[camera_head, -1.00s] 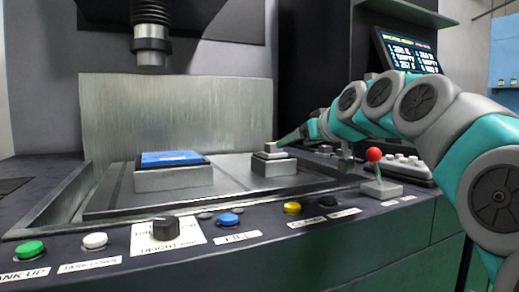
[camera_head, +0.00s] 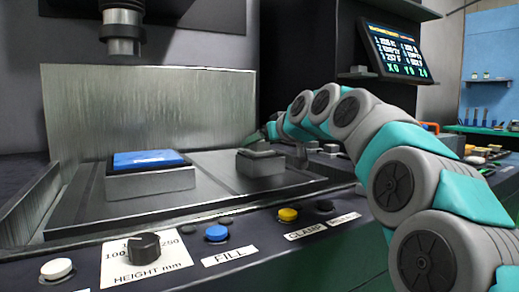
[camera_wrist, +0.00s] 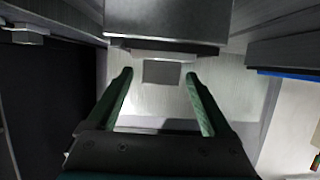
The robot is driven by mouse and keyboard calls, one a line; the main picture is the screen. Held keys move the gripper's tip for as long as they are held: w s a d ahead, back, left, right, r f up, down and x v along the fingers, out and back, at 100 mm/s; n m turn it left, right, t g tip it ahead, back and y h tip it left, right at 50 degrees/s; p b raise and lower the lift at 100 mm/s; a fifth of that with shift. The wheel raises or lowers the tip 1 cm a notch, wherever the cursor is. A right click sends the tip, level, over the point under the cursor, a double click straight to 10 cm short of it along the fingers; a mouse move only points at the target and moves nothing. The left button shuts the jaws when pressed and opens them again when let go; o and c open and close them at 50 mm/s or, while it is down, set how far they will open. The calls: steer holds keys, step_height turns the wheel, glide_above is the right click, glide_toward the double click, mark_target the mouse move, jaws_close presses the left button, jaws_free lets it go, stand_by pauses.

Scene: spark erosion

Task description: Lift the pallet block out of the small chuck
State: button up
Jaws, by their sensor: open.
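The small chuck (camera_head: 262,166) is a low grey metal box on the right half of the machine table. A thin grey piece, seemingly the pallet block (camera_head: 260,153), sits on its top; its outline is hard to make out. My gripper (camera_head: 256,135) reaches in from the right, just behind and above the chuck, its fingertips small and partly hidden. In the wrist view my gripper (camera_wrist: 158,76) shows two green fingers, spread apart. A small grey square face lies between the fingertips with a gap on each side; I cannot tell whether it is the block.
A larger chuck (camera_head: 150,182) with a blue-topped pallet (camera_head: 148,160) stands to the left. The machine head (camera_head: 122,30) hangs above it. A control panel with a HEIGHT knob (camera_head: 144,246) and buttons runs along the front. A screen (camera_head: 397,50) is at the right.

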steer(key=shift+w+a+f, duration=0.1)
steer(key=shift+w+a, duration=0.3)
steer(key=shift+w, duration=0.1)
jaws_close()
stand_by(0.3)
